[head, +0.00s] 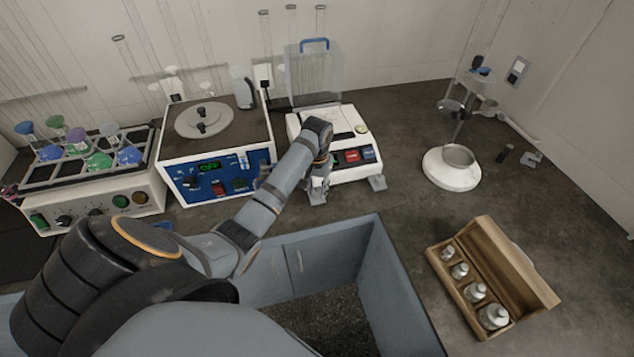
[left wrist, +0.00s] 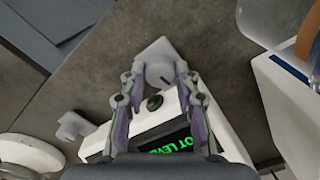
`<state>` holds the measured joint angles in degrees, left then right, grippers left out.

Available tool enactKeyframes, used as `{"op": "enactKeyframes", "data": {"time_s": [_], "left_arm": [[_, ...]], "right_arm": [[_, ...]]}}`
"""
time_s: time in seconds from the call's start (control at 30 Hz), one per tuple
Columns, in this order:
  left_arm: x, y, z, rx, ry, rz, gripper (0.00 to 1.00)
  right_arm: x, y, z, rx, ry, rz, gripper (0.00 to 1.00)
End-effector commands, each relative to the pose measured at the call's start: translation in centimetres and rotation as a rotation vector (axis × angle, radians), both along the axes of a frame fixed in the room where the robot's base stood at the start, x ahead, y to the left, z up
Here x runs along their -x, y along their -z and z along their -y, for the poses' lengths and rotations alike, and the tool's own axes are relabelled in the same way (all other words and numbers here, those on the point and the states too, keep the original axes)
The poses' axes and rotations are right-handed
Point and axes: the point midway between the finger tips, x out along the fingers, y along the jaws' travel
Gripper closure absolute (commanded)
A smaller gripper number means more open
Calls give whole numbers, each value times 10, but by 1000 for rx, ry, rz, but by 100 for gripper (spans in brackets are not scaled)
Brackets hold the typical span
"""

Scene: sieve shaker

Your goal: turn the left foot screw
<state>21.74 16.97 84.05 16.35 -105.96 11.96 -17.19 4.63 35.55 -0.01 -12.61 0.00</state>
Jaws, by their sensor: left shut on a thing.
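The white instrument (head: 350,140) stands at the back middle of the counter. My left gripper (head: 318,188) reaches down at its front left corner. In the left wrist view the fingers (left wrist: 160,78) are closed around the grey left foot screw (left wrist: 157,68). My arm and fingers mostly hide this screw in the head view. The right foot (head: 377,182) is free, and it also shows in the left wrist view (left wrist: 70,125). The green display (left wrist: 172,145) is partly hidden by the gripper; "OT LEV" can be read. My right gripper is not in view.
A blue-fronted machine (head: 218,177) stands close on the left, with a rack of flasks (head: 90,195) beyond it. A white round-based stand (head: 450,170) is on the right. A wooden weight box (head: 480,280) lies front right. The counter between them is clear.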

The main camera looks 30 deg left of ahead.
Motion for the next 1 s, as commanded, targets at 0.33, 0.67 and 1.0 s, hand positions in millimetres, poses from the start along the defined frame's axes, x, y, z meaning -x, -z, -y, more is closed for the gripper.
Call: {"op": "enactKeyframes", "data": {"time_s": [0.33, 0.67, 1.0], "left_arm": [[1, -9, 1, 2, -318, -6, 100], [1, -5, 1, 1, -610, -6, 100], [1, -2, 0, 1, -810, -4, 100]], "right_arm": [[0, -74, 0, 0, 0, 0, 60], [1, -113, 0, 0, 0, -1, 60], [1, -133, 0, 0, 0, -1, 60]]}}
